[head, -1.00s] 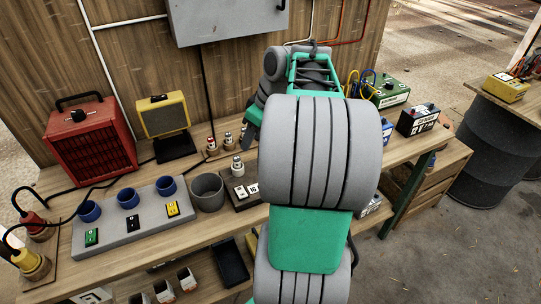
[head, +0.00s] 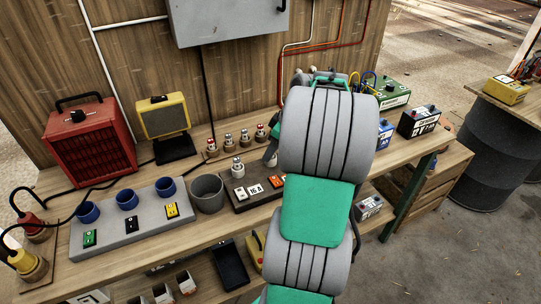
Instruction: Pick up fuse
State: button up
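Several fuses with metal caps stand in a row at the back of the bench, among them a reddish-based fuse (head: 211,147), a brown-based fuse (head: 228,143) and another fuse (head: 245,137). One fuse (head: 237,167) stands upright on a dark fuse board (head: 242,203) with white and orange labels, one reading 16 A. My gripper (head: 271,153) is mostly hidden behind my arm. Only a grey part shows, just right of the standing fuses and above the board's right side. Whether it is open or holds anything is hidden.
A grey cup (head: 207,194) stands left of the board, beside a grey socket panel (head: 130,232) with blue sockets. A yellow lamp (head: 164,117) and red heater (head: 90,140) stand at the back left. Batteries (head: 418,121) stand at the right. A grey cabinet (head: 225,18) hangs above.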

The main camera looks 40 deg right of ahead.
grip_shut()
dwell(0.5)
jog(key=shift+r, duration=0.5)
notch_tip(320, 180, up, 3)
jog(key=shift+s+f, duration=0.1)
jog(key=shift+s, duration=0.05)
jog(key=s+r+p, duration=0.1)
jog(key=s+r, duration=0.8)
jog(key=s, duration=0.4)
jog(key=shift+s+a+r+p, duration=0.15)
jog(key=shift+s+a+p, duration=0.15)
jog(key=shift+s+p, duration=0.1)
